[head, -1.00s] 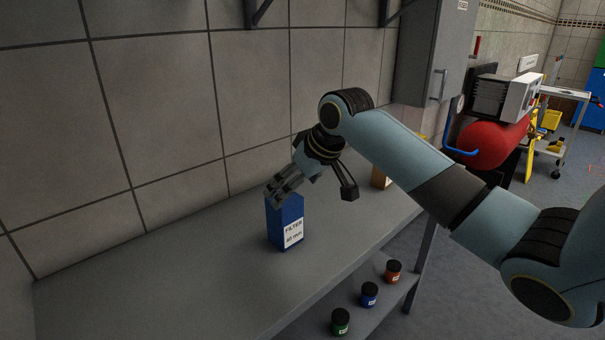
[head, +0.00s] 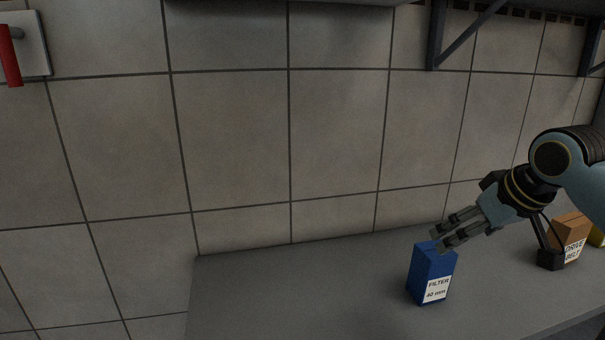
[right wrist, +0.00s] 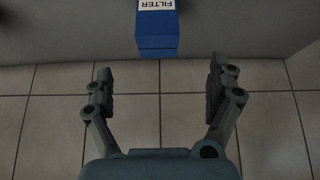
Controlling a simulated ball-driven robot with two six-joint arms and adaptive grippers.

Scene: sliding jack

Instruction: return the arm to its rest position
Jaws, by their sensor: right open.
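My right arm (head: 585,180) comes in from the right in the head view. My right gripper (head: 438,240) is just above and beside the top of a blue filter box (head: 431,276) that stands upright on the grey bench. In the right wrist view the two fingers of the right gripper (right wrist: 160,85) are spread apart with nothing between them. The blue filter box (right wrist: 157,25) lies beyond the fingertips there, apart from them. My left gripper is not in view.
The grey bench (head: 290,295) is clear to the left of the filter box. A tiled wall (head: 240,130) rises behind. A shelf bracket (head: 437,35) and a red handle (head: 10,55) are higher up.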

